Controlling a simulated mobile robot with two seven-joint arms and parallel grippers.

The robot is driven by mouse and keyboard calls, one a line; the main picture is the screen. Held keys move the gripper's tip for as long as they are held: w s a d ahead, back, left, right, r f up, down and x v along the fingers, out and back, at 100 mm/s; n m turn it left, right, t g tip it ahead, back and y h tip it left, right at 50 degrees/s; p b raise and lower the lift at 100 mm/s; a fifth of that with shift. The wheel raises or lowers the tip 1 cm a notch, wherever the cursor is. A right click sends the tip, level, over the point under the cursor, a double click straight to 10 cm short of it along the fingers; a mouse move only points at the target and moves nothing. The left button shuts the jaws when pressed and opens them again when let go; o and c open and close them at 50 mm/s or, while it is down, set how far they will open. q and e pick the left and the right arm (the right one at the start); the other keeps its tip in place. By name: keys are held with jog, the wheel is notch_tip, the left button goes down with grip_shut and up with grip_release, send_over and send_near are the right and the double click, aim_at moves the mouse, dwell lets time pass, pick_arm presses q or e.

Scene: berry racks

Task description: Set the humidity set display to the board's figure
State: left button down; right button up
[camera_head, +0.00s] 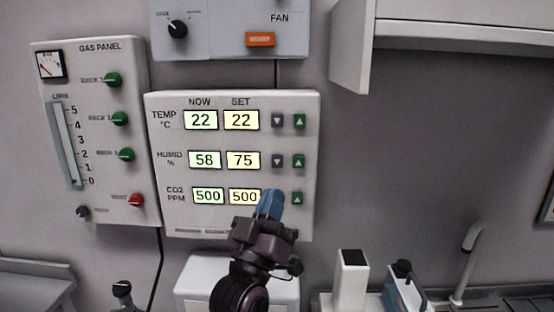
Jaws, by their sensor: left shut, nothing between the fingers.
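The climate panel (235,226) hangs on the wall in the head view, with NOW and SET columns. The humidity set display (243,160) reads 75, and the humidity now display (204,160) reads 58. To its right are a grey down button (278,161) and a green up button (298,161). My left gripper (272,197) is shut and empty, its blue fingertips in front of the CO2 row, below the humidity buttons. It hides the CO2 down button. I cannot tell whether it touches the panel. The board with the figure is not in view. My right gripper is not in view.
A gas panel (91,215) with green knobs is at the left. A fan panel (222,38) with an orange switch (260,39) is above. An open cabinet door (352,47) juts out at upper right. A tap (466,255) stands at lower right.

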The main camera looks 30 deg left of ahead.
aim_at(277, 161)
pick_arm(q)
jog(key=shift+s+r+n+t+y, duration=0.2)
jog(key=shift+r+y, duration=0.1)
jog(key=shift+r, duration=0.3)
jog(key=shift+s+r+n+t+y, duration=0.1)
jog(key=shift+r+n+t+y, duration=0.15)
jog(key=shift+r, duration=0.35)
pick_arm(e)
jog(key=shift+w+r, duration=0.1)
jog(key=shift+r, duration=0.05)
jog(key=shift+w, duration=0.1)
pick_arm(q)
jog(key=w+a, duration=0.4)
jog(key=w, duration=0.4)
jog(key=shift+b, duration=0.4)
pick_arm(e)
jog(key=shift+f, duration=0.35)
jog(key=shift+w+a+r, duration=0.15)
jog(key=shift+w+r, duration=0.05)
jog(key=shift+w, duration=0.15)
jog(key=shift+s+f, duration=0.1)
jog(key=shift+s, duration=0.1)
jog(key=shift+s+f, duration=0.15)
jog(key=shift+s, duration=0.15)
